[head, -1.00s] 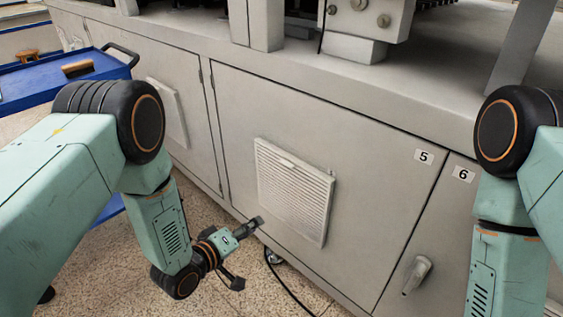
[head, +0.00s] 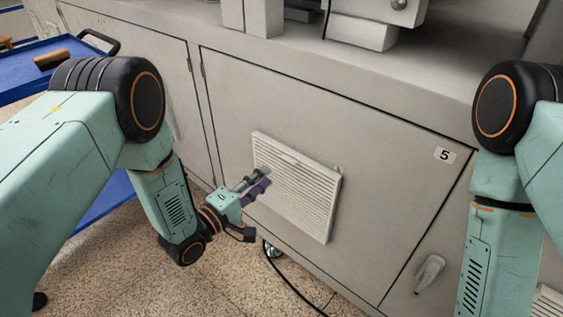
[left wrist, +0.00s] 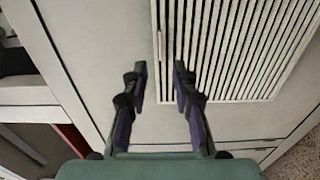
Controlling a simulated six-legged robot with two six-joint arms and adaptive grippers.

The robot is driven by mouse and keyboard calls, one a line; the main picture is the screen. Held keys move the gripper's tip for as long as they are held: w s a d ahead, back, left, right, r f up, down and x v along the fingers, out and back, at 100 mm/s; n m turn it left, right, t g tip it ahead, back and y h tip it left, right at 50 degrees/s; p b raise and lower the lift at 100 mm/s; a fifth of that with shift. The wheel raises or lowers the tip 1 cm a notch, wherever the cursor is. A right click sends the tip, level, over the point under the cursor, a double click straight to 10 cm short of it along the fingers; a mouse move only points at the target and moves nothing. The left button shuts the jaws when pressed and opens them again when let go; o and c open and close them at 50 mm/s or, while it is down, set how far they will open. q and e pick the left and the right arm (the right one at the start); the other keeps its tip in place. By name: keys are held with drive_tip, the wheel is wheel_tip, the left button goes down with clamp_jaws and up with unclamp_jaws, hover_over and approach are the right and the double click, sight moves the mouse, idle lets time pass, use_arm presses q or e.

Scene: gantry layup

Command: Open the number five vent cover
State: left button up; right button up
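The vent cover (head: 297,190) is a white louvred panel on the grey cabinet door that bears the number 5 label (head: 444,155). It looks closed against the door, with a small tab along its upper edge. My left gripper (head: 262,179) is beside the cover's left edge, fingers toward the door. In the left wrist view the two dark fingers (left wrist: 158,75) are apart with nothing between them. The slatted vent cover (left wrist: 235,45) lies beyond and right of them, its tabbed edge ahead of the gap. Contact cannot be told. My right gripper is out of view.
A door handle (head: 429,272) is at the lower right of the door. A dark cable (head: 293,288) runs across the speckled floor below the cover.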

sight(287, 161)
use_arm(q)
drive_tip(key=b+x, duration=0.2)
drive_tip(key=x, duration=0.4)
drive_tip(key=shift+d+f, duration=0.1)
drive_tip(key=shift+d, duration=0.1)
drive_tip(key=shift+w+d+b, duration=0.35)
drive_tip(key=shift+w+b, duration=0.1)
drive_tip(key=shift+w, duration=0.2)
drive_tip(key=shift+c, duration=0.4)
drive_tip(key=shift+c, duration=0.7)
clamp_jaws()
